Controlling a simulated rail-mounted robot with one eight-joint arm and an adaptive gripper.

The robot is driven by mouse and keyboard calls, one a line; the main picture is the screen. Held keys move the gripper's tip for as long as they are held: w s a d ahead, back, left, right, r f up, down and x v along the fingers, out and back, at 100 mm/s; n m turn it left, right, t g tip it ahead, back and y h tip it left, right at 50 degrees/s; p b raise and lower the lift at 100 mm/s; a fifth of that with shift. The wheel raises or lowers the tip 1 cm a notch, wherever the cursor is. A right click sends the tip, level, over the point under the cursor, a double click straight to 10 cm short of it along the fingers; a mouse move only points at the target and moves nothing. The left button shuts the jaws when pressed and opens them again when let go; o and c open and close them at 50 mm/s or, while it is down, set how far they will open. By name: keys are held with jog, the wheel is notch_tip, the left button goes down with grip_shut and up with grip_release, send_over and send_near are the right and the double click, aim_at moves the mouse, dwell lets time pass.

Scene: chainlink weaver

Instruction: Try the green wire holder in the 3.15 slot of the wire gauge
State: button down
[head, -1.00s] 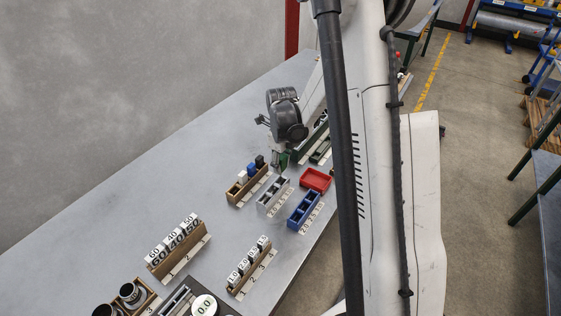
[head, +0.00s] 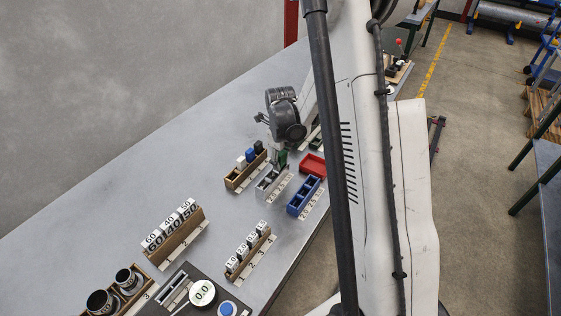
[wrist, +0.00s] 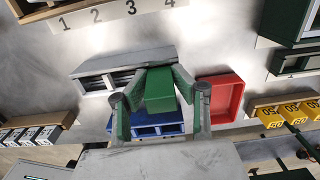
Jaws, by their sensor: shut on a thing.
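My gripper (wrist: 160,103) is shut on the green wire holder (wrist: 160,90), seen from above in the wrist view. In the head view the green holder (head: 281,158) hangs below the dark gripper body, at the far end of the grey slotted block that looks like the wire gauge (head: 268,184). In the wrist view the holder overlaps the right end of this grey gauge (wrist: 118,62), whose left slots show dark. I cannot tell whether the holder is in a slot or above it. The slot sizes are not readable.
A red tray (head: 312,164) and a blue slotted block (head: 301,196) stand right of the gauge. Number-marked racks and a round dial (head: 202,292) are nearer. The back-left table is clear.

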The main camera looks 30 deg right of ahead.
jog(key=shift+s+f, duration=0.15)
jog(key=shift+f, duration=0.15)
jog(key=c, duration=1.1)
grip_release()
jog(key=shift+c, duration=0.2)
jog(key=shift+r, duration=0.15)
notch_tip(320, 180, up, 12)
jog(key=shift+f, duration=0.15)
